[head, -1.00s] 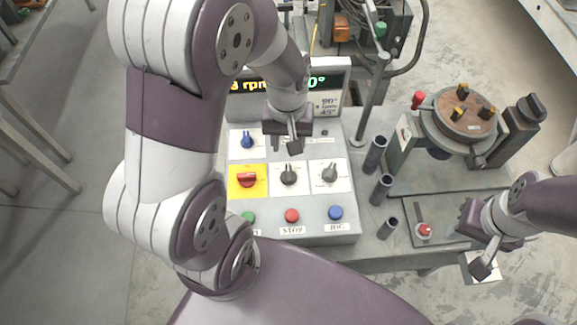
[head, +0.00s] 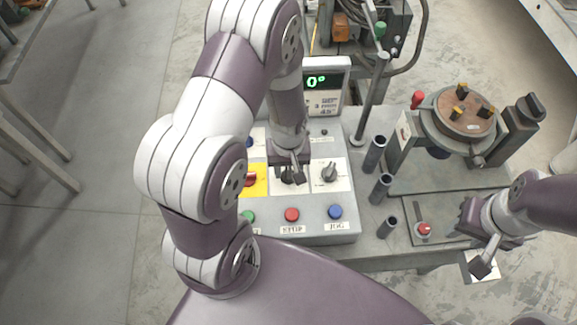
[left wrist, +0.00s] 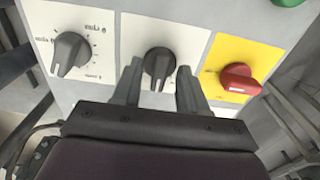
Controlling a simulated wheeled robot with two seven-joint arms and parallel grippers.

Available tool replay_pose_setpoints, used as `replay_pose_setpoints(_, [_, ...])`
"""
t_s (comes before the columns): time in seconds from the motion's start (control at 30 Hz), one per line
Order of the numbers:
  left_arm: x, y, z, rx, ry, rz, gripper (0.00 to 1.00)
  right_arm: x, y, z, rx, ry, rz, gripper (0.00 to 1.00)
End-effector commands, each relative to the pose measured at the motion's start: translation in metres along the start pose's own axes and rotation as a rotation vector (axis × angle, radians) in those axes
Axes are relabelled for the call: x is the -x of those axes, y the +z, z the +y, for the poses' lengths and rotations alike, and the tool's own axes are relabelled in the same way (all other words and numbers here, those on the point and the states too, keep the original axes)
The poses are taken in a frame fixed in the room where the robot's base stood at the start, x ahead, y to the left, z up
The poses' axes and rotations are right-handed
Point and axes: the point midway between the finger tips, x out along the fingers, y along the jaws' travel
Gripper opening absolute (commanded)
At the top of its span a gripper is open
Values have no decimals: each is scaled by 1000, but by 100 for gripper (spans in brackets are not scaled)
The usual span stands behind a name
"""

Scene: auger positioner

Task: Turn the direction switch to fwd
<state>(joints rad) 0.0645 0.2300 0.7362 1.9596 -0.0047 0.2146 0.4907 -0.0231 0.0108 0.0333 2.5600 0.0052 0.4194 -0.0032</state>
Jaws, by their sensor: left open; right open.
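A grey control panel (head: 325,205) carries several knobs. The black middle knob (left wrist: 158,64) sits on a white plate, between the two fingers of my left gripper (head: 289,175) in the left wrist view; contact cannot be told. That gripper is open and over the panel's middle. In the head view its fingers largely hide this knob. Another dark knob (head: 329,172), on a white plate to its right, also shows in the left wrist view (left wrist: 71,52). The labels are too small to read, so which knob is the direction switch is unclear. My right gripper (head: 484,258) is open and empty.
A red knob on yellow (left wrist: 239,78) sits beside the middle knob. Green, red (head: 292,214) and blue (head: 336,212) buttons line the panel's front. A display (head: 322,81) stands behind. Upright tubes (head: 381,188) and a round-table fixture (head: 465,112) are to the right.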

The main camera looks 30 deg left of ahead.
Motion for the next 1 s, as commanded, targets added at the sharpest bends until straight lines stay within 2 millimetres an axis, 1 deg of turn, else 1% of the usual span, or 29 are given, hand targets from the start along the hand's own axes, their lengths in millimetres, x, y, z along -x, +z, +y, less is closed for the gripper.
replay_pose_setpoints(0.07, [0, 0, 0, 0, 0, 0, 43, 0, 0, 0, 0, 0, 0, 43])
replay_pose_setpoints(0.1, [0, 0, 0, 0, 0, 0, 36, 0, 0, 0, 0, 0, 0, 43])
replay_pose_setpoints(0.13, [0, 0, 0, 0, 0, 0, 26, 0, 0, 0, 0, 0, 0, 43])
replay_pose_setpoints(0.17, [0, 0, 0, 0, 0, 0, 16, 0, 0, 0, 0, 0, 0, 43])
replay_pose_setpoints(0.2, [0, 0, 0, 0, 0, 0, 4, 0, 0, 0, 0, 0, 0, 43])
replay_pose_setpoints(0.23, [0, 0, 0, 0, 0, 0, 0, 0, 0, 0, 0, 0, 0, 43])
replay_pose_setpoints(0.47, [1, 0, 0, -7, 0, -1, 0, 0, 0, 0, 0, 0, 0, 43])
replay_pose_setpoints(0.63, [2, 0, 0, -54, 0, -1, 0, 3, 0, 0, 0, 0, 0, 43])
replay_pose_setpoints(0.77, [2, 0, 0, -130, 0, -2, 0, 6, -1, 0, 0, 0, 0, 43])
replay_pose_setpoints(1.0, [2, 0, 0, -327, 0, -2, 0, 12, -2, 0, 0, 0, 0, 43])
